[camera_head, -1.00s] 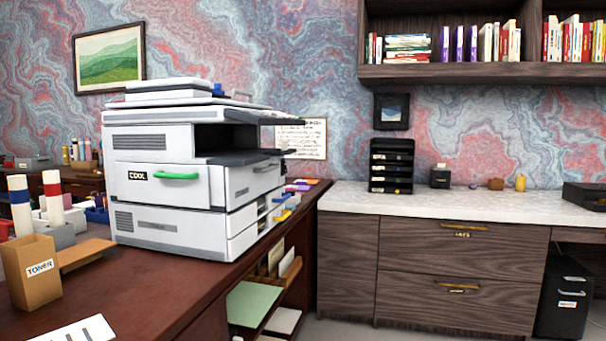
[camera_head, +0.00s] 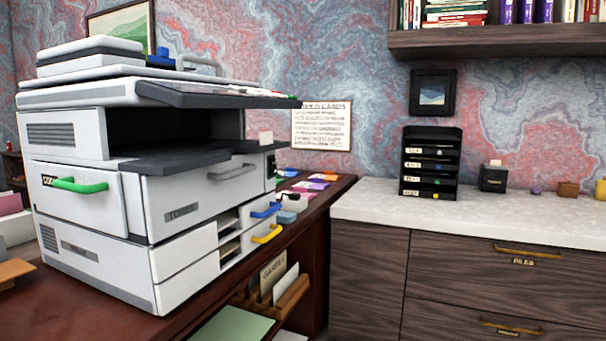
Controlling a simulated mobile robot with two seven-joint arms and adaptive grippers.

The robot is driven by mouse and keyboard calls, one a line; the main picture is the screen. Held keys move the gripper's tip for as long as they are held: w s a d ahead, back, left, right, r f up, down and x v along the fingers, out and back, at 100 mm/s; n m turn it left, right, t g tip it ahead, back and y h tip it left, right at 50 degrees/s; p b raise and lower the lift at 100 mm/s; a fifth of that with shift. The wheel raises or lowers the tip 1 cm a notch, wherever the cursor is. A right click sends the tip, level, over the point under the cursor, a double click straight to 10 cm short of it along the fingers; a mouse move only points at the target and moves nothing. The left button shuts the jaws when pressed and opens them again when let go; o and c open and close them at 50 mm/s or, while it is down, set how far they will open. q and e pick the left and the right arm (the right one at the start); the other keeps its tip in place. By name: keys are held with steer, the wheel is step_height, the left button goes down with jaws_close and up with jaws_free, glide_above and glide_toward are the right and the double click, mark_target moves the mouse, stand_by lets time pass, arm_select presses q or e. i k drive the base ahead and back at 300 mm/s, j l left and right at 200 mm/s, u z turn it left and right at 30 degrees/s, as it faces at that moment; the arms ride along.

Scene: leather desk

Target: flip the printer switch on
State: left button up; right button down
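The large white and grey printer (camera_head: 120,200) stands on the dark red-brown desk at the left of the head view. A green handle (camera_head: 80,186) is on its left side face, and a grey handle (camera_head: 230,172) is on its front drawer marked TONER. Blue and yellow handles (camera_head: 267,234) are on the lower trays. A small dark part (camera_head: 271,165) shows at the far right edge of the body; I cannot tell whether it is the switch. Neither of my grippers is in view.
The wooden desk (camera_head: 330,192) carries colourful cards behind the printer. A shelf (camera_head: 290,300) below holds folders. A white-topped cabinet (camera_head: 470,212) stands at the right with a black letter tray (camera_head: 430,163). Floor space is barely visible.

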mark_target(274, 170)
steer(key=i+l, duration=0.35)
steer(key=i, duration=0.2)
steer(key=i+l, duration=0.4)
steer(key=i, duration=0.15)
steer(key=i+l, duration=0.35)
steer(key=i, duration=0.2)
steer(key=u, duration=1.7)
